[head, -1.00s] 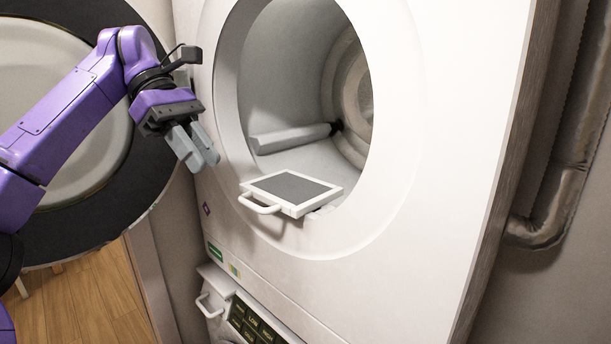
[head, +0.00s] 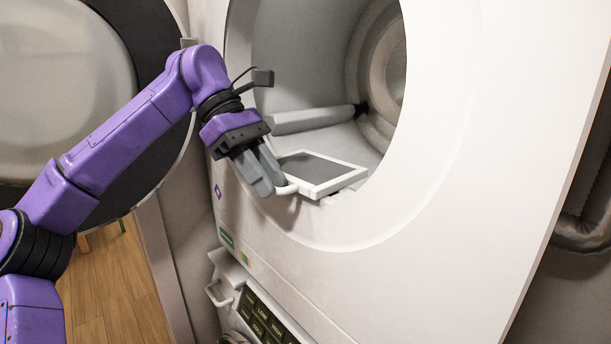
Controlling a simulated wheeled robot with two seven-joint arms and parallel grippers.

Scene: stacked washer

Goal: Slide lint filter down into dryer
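The lint filter (head: 318,170) is a flat grey screen in a white frame with a white loop handle (head: 287,189). It lies tilted at the lower lip of the dryer opening, sticking up out of the rim. The white dryer (head: 455,150) stands open, its drum visible behind the filter. My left gripper (head: 271,187) is at the filter's handle, its grey fingers overlapping the handle's left end. I cannot tell whether the fingers are closed on it. My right gripper is not in view.
The open round dryer door (head: 75,90) stands at the left, behind my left arm. A control panel (head: 262,318) with a small white handle (head: 216,294) is below the dryer. A pipe (head: 582,232) runs at the right. Wooden floor shows at lower left.

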